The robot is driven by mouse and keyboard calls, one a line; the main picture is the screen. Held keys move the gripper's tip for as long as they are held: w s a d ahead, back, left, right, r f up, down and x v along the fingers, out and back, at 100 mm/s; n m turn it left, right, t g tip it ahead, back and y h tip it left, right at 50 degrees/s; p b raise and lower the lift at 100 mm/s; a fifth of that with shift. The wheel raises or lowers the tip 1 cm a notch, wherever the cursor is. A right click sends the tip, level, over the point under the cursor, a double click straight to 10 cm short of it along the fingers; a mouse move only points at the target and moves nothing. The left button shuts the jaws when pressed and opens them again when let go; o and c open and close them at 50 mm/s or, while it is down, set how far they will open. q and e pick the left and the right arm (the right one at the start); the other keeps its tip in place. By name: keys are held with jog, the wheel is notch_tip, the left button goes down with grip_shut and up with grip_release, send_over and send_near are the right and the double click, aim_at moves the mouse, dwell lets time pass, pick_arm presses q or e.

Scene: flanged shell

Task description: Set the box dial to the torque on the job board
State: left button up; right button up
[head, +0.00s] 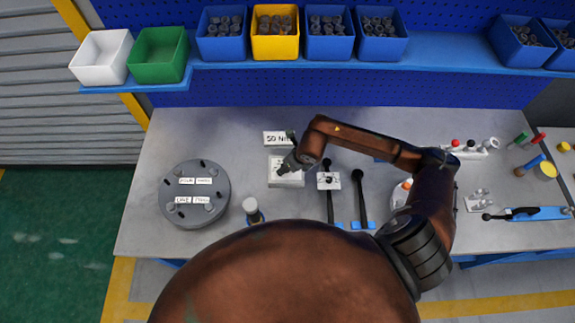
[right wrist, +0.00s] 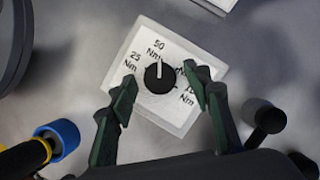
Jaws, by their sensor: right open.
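The job board is a small white sign (head: 277,138) reading about "50 Nm", behind the dial box in the head view. The white dial box (head: 287,179) lies on the bench; it also shows in the right wrist view (right wrist: 140,98). Its round black knob (right wrist: 158,79) has a white pointer line directed up toward the "50 Nm" label. "25 Nm" is on the left; another label on the right is partly hidden by a finger. My right gripper (right wrist: 159,84) is open, its fingers on either side of the knob, apparently apart from it. My left gripper is out of view.
A grey flanged shell (head: 170,188) with labels stands left. A white-capped bottle-like item (head: 252,210) is near the box. Black-handled tools (head: 359,195) lie to the right. Coloured bins (head: 275,45) line the shelf behind. Bare bench lies between shell and box.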

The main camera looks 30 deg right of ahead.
jog(key=v, duration=1.2)
